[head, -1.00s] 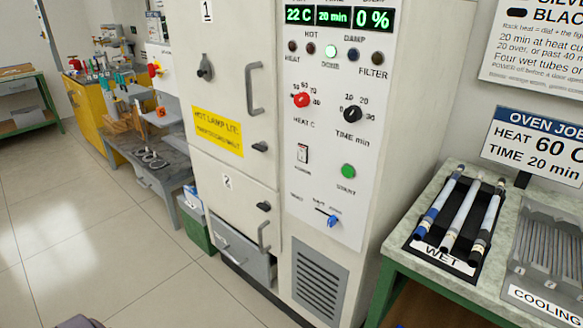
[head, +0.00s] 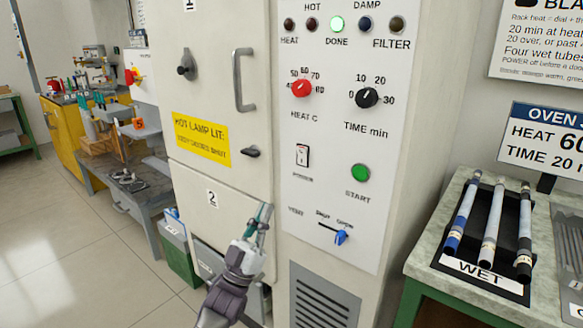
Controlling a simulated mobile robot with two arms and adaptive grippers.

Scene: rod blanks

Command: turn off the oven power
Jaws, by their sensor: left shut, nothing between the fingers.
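The oven (head: 400,190) stands in the middle with its control panel facing me. The power switch (head: 302,156) is a small black-and-white rocker above a blurred label, left of the green START button (head: 360,172); I cannot tell which side is pressed. The DONE lamp (head: 337,24) glows pale green. My left gripper (head: 265,214) is raised in front of lower door 2, its closed fingers pointing up, below and left of the switch and apart from it. It hides part of that door and its handle. My right gripper is not in view.
The red heat dial (head: 300,89), black time dial (head: 367,98) and blue vent slider (head: 341,237) share the panel. Upper door 1 has a grey handle (head: 244,80). At right, a bench (head: 425,240) holds dark-capped rods in the WET rack (head: 447,249).

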